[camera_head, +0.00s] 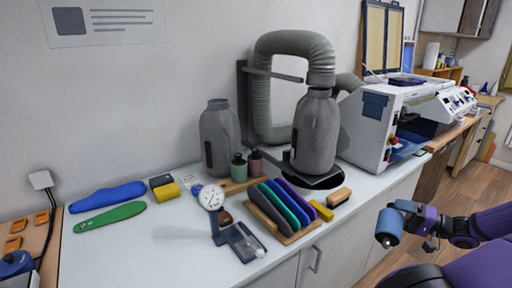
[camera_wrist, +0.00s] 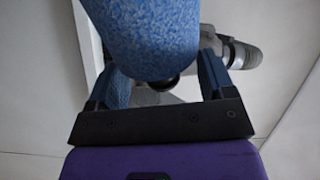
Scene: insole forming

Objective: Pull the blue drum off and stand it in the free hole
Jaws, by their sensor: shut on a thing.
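The blue drum (camera_head: 390,226) is a speckled blue cylinder at the lower right of the head view, in front of the bench. It fills the top middle of the wrist view (camera_wrist: 145,35), with a dark round part at its lower end. My gripper (camera_wrist: 160,78) is shut on it, with a blue finger on either side. The gripper (camera_head: 404,212) is at the end of my purple arm. A wooden holder (camera_head: 228,188) lies at the back of the bench with a green drum (camera_head: 238,168) and a mauve drum (camera_head: 255,164). Its free hole is not clearly visible.
The white bench (camera_head: 150,255) carries a wooden rack (camera_head: 287,236) of coloured insoles, a dial gauge (camera_head: 211,198), grey bottle-shaped vessels (camera_head: 316,132) with a hose, and blue and green insoles (camera_head: 110,217). A white machine (camera_head: 370,125) stands right. Floor lies beyond the bench's front edge.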

